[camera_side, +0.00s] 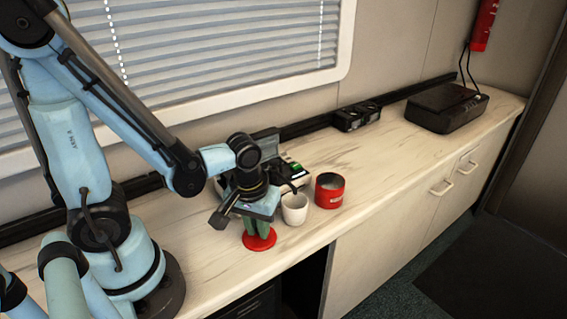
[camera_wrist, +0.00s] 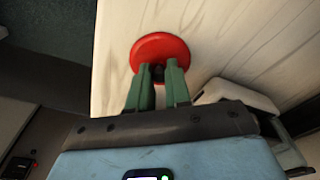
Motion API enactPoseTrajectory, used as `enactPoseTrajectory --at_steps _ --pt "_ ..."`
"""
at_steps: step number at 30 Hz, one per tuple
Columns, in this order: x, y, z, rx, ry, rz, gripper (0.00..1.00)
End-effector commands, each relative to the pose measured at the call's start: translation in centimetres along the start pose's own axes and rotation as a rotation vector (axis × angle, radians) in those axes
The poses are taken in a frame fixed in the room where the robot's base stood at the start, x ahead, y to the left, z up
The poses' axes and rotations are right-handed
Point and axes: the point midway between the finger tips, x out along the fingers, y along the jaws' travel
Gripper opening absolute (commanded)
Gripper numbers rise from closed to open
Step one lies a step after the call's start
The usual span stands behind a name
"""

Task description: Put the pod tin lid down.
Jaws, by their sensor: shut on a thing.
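The pod tin lid (camera_side: 262,243) is a round red disc low over the pale countertop, near its front edge. My gripper (camera_side: 258,236) points down at it with green fingers shut on the lid's dark knob. In the wrist view the red lid (camera_wrist: 160,47) lies beyond the fingertips (camera_wrist: 159,72), with the knob between them. I cannot tell whether the lid touches the counter. The red pod tin (camera_side: 329,190) stands upright to the right, with its top open and a pale inside.
A white cup (camera_side: 294,209) stands between my gripper and the tin. A coffee machine (camera_side: 285,172) is behind my gripper, partly hidden. A black box (camera_side: 447,107) and a small dark device (camera_side: 357,116) sit farther right. The counter (camera_side: 400,165) right of the tin is clear.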

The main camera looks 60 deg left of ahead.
Motion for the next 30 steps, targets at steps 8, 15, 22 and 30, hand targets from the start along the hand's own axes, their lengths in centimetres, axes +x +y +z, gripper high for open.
enactPoseTrajectory --at_steps 8,15,22,30 --pt "0.2 0.0 0.0 0.0 0.0 0.0 0.44" --pt "0.1 0.0 0.0 0.0 0.0 0.0 0.44" --pt "-0.9 0.0 0.0 0.0 0.0 0.0 0.44" --pt "-3.2 0.0 0.0 0.001 0.0 0.0 0.44"
